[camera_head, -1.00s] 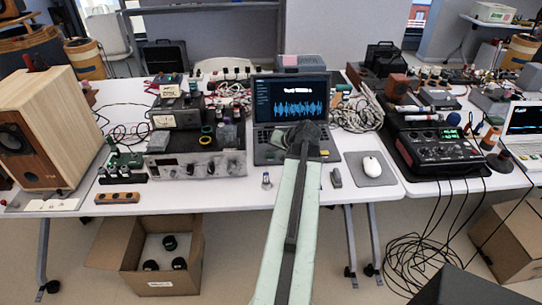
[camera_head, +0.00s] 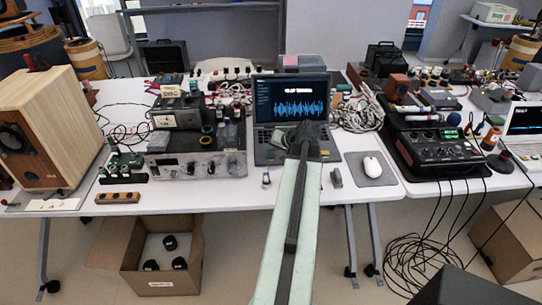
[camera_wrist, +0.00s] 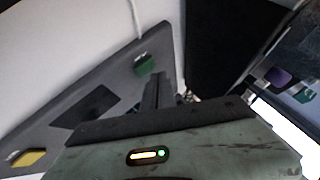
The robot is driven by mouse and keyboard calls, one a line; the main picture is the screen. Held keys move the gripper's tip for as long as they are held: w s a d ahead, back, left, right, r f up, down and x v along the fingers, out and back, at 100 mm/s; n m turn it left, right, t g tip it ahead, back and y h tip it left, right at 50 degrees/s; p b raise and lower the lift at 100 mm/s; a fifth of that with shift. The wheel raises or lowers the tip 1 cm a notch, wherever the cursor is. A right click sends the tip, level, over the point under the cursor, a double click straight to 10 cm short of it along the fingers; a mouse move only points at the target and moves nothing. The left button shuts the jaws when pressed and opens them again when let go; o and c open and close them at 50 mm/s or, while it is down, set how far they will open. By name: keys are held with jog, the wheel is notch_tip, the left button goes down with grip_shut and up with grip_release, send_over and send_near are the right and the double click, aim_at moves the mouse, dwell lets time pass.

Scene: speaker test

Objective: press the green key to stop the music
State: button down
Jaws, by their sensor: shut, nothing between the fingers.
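The green key (camera_wrist: 146,65) sits on the grey front part of the laptop in the wrist view. My gripper (camera_wrist: 158,82) is shut and empty, its tips just below and right of the green key; I cannot tell whether they touch. A yellow key (camera_wrist: 29,159) lies at lower left, with a dark touchpad (camera_wrist: 86,107) between the two. In the head view my gripper (camera_head: 306,132) is over the laptop (camera_head: 262,154), and my arm hides the green key there. The laptop screen (camera_head: 290,97) shows a blue waveform and small unreadable text.
A mouse (camera_head: 371,165) on a grey pad and a small dark object (camera_head: 336,178) lie right of my arm. A grey box with knobs (camera_head: 195,164) stands left of the laptop. Coiled cable (camera_head: 356,114) lies behind right. Purple (camera_wrist: 279,76) and green pieces show at right in the wrist view.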

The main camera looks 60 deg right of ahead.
aim_at(272, 156)
jog(key=shift+f, duration=0.1)
jog(key=shift+f+b, duration=0.35)
jog(key=shift+b, duration=0.1)
jog(key=shift+f+b, duration=0.3)
dwell(0.4)
jog(key=shift+r+p, duration=0.8)
notch_tip(272, 156, up, 6)
jog(key=p, duration=0.6)
jog(key=shift+r, duration=0.1)
